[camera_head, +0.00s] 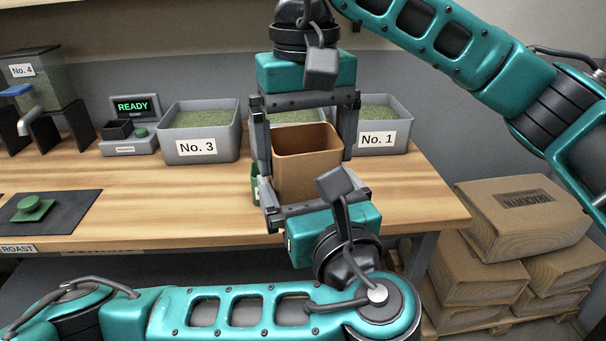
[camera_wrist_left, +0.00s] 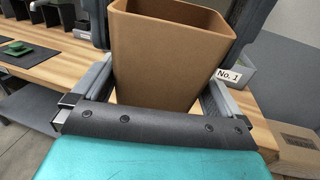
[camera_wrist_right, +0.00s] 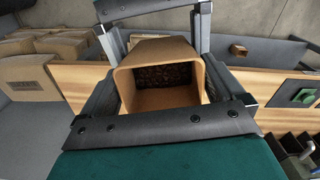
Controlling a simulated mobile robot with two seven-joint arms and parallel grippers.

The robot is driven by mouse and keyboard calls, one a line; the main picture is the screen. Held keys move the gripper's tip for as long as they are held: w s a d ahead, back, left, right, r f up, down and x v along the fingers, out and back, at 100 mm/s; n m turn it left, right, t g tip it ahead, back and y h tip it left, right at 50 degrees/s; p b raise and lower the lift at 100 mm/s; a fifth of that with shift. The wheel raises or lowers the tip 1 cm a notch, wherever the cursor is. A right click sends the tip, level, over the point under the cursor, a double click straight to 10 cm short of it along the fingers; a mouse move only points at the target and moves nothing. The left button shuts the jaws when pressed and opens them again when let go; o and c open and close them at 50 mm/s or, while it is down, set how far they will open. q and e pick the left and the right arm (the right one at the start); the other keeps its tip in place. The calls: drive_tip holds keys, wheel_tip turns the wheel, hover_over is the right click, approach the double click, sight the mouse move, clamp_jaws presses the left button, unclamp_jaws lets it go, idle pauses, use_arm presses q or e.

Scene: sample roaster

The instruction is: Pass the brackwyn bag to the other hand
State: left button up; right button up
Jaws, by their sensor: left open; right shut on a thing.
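The brown open-topped bag (camera_head: 305,165), which I take as the brackwyn bag, is held upright in front of the bench, between my two grippers. My right gripper (camera_head: 308,150) reaches in from above in the head view and is shut on the bag's sides. My left gripper (camera_head: 314,190) comes from below, open, with a finger on either side of the bag's lower part. In the left wrist view the bag (camera_wrist_left: 165,60) stands between the left fingers. In the right wrist view dark beans (camera_wrist_right: 165,75) lie inside the bag; its own label is not visible.
On the bench (camera_head: 120,205) stand a No. 3 bin (camera_head: 198,150), a No. 1 bin (camera_head: 378,138), a partly hidden bin between them, a scale reading READY (camera_head: 131,106) and a No. 4 hopper (camera_head: 40,85). A dark mat (camera_head: 62,212) carries a green tamper-like object. Sacks (camera_head: 520,225) are stacked right.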

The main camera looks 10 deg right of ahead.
use_arm(q)
drive_tip(key=shift+w, duration=1.1)
use_arm(e)
drive_tip(key=shift+s+a, duration=0.1)
drive_tip(key=shift+a, duration=0.1)
use_arm(q)
drive_tip(key=shift+c, duration=0.5)
